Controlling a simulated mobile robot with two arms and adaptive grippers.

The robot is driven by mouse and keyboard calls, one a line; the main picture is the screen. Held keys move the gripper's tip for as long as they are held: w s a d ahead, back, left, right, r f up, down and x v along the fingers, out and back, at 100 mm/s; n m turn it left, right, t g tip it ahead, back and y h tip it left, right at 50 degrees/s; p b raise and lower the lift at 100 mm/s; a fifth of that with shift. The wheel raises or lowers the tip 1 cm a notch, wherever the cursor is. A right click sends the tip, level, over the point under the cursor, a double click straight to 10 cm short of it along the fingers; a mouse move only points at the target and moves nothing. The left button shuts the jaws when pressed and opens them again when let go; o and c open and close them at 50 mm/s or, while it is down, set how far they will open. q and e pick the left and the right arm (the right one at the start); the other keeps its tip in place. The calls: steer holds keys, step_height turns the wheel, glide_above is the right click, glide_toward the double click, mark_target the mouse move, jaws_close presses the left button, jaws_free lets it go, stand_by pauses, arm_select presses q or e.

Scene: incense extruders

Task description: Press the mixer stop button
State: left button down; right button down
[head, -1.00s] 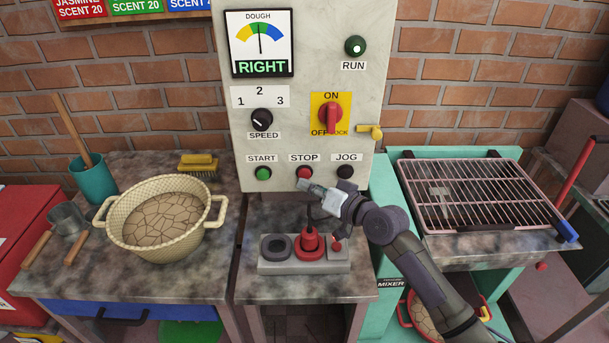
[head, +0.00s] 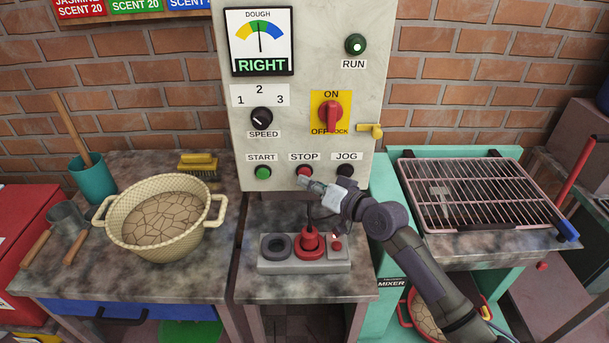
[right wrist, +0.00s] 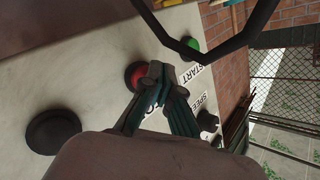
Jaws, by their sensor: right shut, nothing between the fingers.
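The red STOP button (head: 304,171) is on the pale control panel (head: 300,60), between the green START button (head: 263,172) and the black JOG button (head: 345,170). My right gripper (head: 306,184) is shut and empty, with its tips just below the STOP button in the head view. In the right wrist view the red button (right wrist: 132,74) shows just beyond the shut fingertips (right wrist: 160,75), partly covered by them. I cannot tell whether the tips touch it. My left gripper is not in view.
A grey box with a red plunger (head: 309,244) stands on the small table below the panel. A yellow lever (head: 369,131) sticks out at the panel's right. A wire rack (head: 470,190) is at the right, a basket (head: 160,245) at the left.

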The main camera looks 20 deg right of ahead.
steer(key=shift+w+d+b, duration=0.15)
steer(key=shift+w+b, duration=0.15)
steer(key=shift+w, duration=0.2)
stand_by(0.8)
steer(key=shift+s+r, duration=0.1)
steer(key=shift+s, duration=0.05)
steer(key=shift+s+a+p, duration=0.25)
steer(key=shift+s+p, duration=0.4)
steer(key=shift+s, duration=0.05)
steer(key=s+p, duration=0.1)
steer(key=s, duration=0.1)
steer(key=s+a+p, duration=0.1)
steer(key=s+p, duration=0.1)
steer(key=s, duration=0.1)
steer(key=shift+a, duration=0.2)
stand_by(0.9)
